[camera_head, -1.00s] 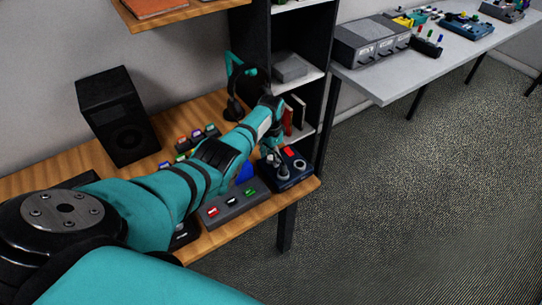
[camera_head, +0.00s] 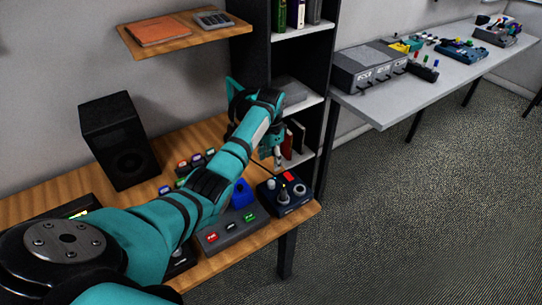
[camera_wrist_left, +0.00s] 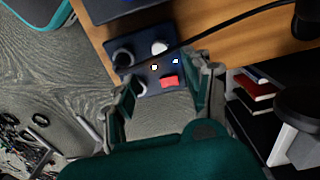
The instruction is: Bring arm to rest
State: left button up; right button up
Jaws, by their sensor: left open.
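My teal left arm (camera_head: 160,222) reaches in from the left over the wooden desk. Its gripper (camera_head: 275,158) hangs above the far right end of the desk, pointing down, over a dark blue control box (camera_head: 298,203). In the left wrist view the gripper (camera_wrist_left: 165,88) has its two fingers spread apart with nothing held between them. The box, with a red button (camera_wrist_left: 169,81) and round knobs, shows beyond the fingertips and apart from them. My right gripper is in neither view.
A black speaker (camera_head: 122,142) stands at the back of the desk. A grey box with coloured switches (camera_head: 228,233) lies under the arm. A black shelf (camera_head: 255,60) with books is close behind the gripper. A grey table (camera_head: 400,90) with devices stands at right.

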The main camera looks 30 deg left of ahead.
pick_arm(q)
jog(key=shift+r, duration=0.55)
